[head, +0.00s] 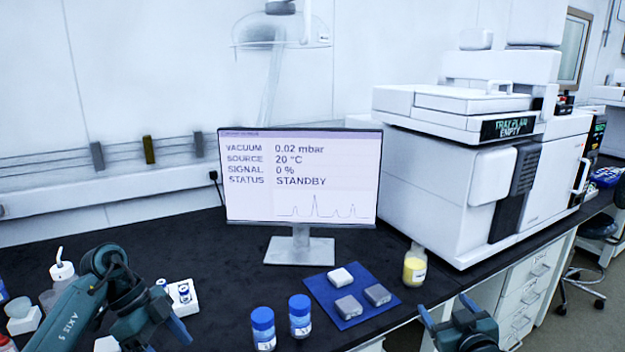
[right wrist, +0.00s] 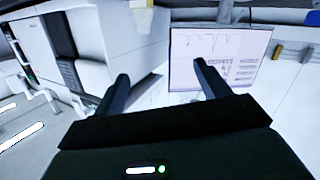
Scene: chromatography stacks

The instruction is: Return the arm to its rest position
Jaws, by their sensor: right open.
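My right gripper (head: 446,308) shows at the bottom edge in the head view, in front of the bench's front edge. Its fingers are apart. In the right wrist view the two dark fingers of the right gripper (right wrist: 161,72) stand wide apart with nothing between them. The view past them shows the monitor and the white instrument. My left arm comes in from the left in the head view, over the black bench, with its gripper (head: 160,328) low at the bottom edge. One blue-grey finger of it shows clearly; its opening cannot be made out.
A monitor (head: 300,180) reading STANDBY stands mid-bench. A blue mat (head: 349,317) holds one white and two grey blocks. Two blue-capped jars (head: 263,325) and a yellow-filled bottle (head: 414,267) flank it. A large white instrument (head: 425,190) fills the right. The bench (head: 200,250) left of the monitor is clear.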

